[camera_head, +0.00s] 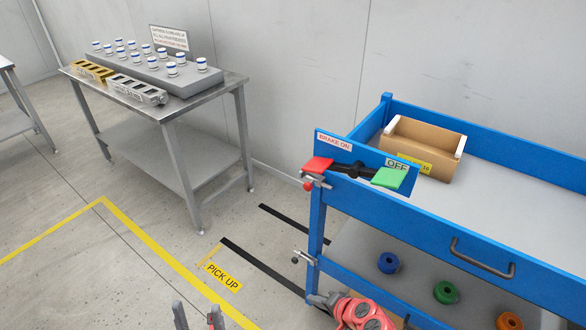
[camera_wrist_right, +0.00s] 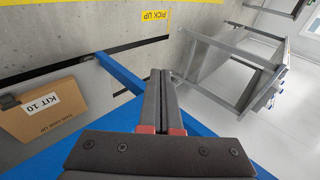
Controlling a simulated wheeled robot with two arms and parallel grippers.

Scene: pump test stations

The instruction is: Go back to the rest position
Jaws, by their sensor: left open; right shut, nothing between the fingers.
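My left gripper (camera_head: 198,317) shows at the bottom edge of the head view. Its two grey fingers stand apart with nothing between them, over the floor left of the blue cart. My right gripper (camera_wrist_right: 160,73) fills the middle of the right wrist view, with its dark fingers together and nothing held. The blue cart (camera_wrist_right: 122,73) and the cardboard box (camera_wrist_right: 38,112) labelled KIT 10 appear beyond its fingers.
The blue cart (camera_head: 480,222) carries the box (camera_head: 422,150), a brake lever with red (camera_head: 318,164) and green (camera_head: 390,178) plates, and coloured rings below. A metal table (camera_head: 165,108) stands back left. The floor near the PICK UP sign (camera_head: 222,275) is clear.

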